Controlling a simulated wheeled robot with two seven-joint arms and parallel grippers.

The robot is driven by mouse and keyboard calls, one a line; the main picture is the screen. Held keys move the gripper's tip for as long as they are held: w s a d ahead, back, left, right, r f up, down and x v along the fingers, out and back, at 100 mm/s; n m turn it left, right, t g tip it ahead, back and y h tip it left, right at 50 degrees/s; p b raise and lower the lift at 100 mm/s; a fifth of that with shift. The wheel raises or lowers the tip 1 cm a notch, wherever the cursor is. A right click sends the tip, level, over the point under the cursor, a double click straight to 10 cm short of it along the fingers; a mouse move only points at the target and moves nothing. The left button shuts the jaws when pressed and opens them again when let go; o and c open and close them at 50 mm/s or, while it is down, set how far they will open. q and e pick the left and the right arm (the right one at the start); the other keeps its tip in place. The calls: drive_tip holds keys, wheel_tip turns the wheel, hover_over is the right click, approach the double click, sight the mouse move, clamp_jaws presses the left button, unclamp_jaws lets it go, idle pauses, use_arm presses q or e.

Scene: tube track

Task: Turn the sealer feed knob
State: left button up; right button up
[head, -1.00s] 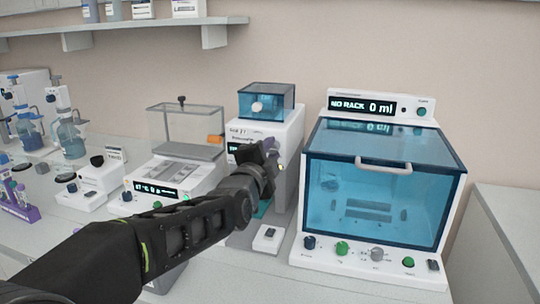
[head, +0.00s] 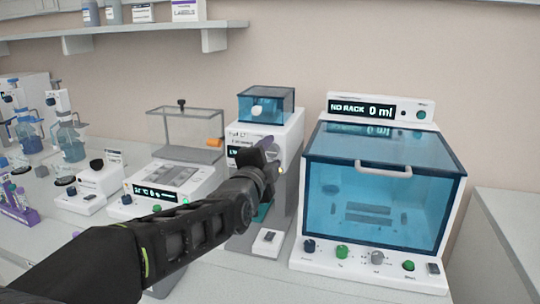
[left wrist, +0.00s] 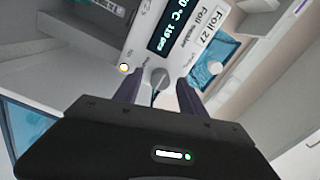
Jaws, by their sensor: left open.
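The sealer (head: 292,132) is the white machine in the middle of the bench, with a blue clear box on top and a dark display. In the left wrist view, a round grey knob (left wrist: 160,77) sits on its white front panel below the display (left wrist: 172,30). My left gripper (head: 270,163) is at the sealer's front; in the left wrist view its two dark fingers (left wrist: 159,84) are open, one on each side of the knob. I cannot tell whether they touch it. My right gripper is not in view.
A machine with a blue window (head: 375,190) and several knobs stands close on the right. A white device with a clear cover (head: 185,128) stands to the left. A round yellow-lit button (left wrist: 124,68) is left of the knob in the left wrist view.

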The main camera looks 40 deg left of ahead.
use_arm(q)
drive_tip(key=b+v, duration=0.1)
drive_tip(key=v, duration=0.6)
drive_tip(key=shift+s+d, duration=0.15)
drive_tip(key=shift+s, duration=0.25)
